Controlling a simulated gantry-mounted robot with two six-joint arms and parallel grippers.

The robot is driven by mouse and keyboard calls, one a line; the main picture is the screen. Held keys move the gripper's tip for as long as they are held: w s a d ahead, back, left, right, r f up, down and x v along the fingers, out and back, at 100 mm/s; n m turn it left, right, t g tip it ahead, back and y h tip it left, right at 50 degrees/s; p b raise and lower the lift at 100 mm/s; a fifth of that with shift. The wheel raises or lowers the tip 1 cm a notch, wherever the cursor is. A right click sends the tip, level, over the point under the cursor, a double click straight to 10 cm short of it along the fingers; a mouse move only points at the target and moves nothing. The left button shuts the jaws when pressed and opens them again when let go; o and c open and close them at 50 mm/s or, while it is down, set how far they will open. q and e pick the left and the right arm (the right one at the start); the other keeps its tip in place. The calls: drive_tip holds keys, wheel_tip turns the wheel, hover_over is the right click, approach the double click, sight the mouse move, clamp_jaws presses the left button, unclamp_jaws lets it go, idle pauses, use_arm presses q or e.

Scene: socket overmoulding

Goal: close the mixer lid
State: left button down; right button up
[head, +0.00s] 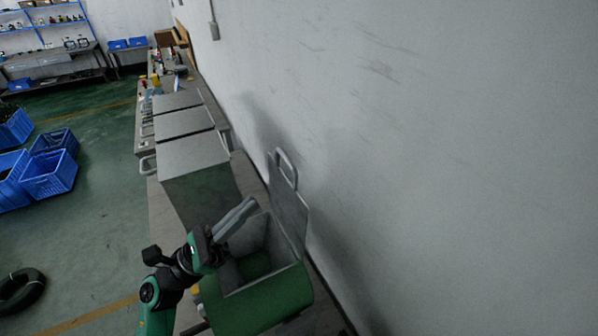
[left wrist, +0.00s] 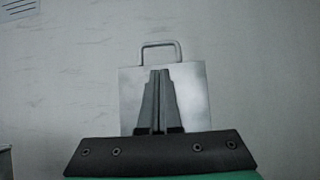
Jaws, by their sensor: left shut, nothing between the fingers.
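The green mixer (head: 262,303) stands at the bottom centre of the head view, against the wall. Its grey lid (head: 288,212) stands open and upright on the wall side, with a loop handle (head: 287,168) on its top edge. My left gripper (head: 250,205) is shut and empty, above the mixer's opening and pointing toward the lid. In the left wrist view the lid (left wrist: 191,88) is behind the shut fingers (left wrist: 160,75), with its handle (left wrist: 161,45) above their tips. I cannot tell whether the fingers touch the lid. My right gripper is not in view.
Grey box-shaped machines (head: 192,155) stand in a row on the bench beyond the mixer. The wall (head: 430,150) is close behind the lid. Blue crates (head: 48,173) and a black tyre-like ring (head: 20,291) lie on the floor at left, with open floor between.

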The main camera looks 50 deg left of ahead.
sight(286, 178)
use_arm(q)
drive_tip(key=p+x, duration=0.4)
drive_tip(key=x, duration=0.6)
drive_tip(key=shift+w+d+r, duration=0.1)
drive_tip(key=shift+d+r, duration=0.05)
drive_tip(key=shift+r, duration=0.1)
drive_tip(key=shift+f, duration=0.1)
